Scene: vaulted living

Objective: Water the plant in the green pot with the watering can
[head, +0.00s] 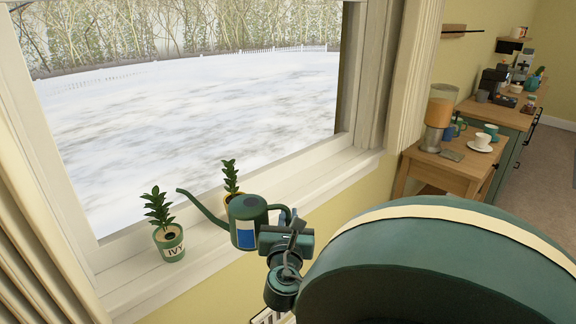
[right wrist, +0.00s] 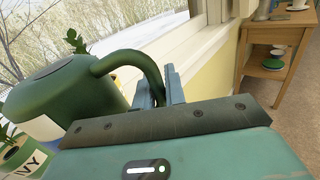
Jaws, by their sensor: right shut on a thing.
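The green pot (head: 170,246), labelled IVY, stands upright on the window sill with a leafy plant (head: 158,208) in it. In the right wrist view the pot (right wrist: 24,158) shows at the lower left. My right gripper (head: 287,218) is shut on the handle of the dark green watering can (head: 243,211). The can is held roughly upright at the sill, with its spout (head: 202,207) pointing left and its tip a little right of the plant. In the right wrist view the fingers (right wrist: 165,88) close around the can's handle (right wrist: 138,60). My left gripper is out of view.
A second plant in a yellow pot (head: 228,197) stands behind the can, partly hidden by it. The window sill (head: 325,194) is bare to the right. A wooden side table (head: 440,168) with a drink dispenser (head: 437,115) and cups stands at the right.

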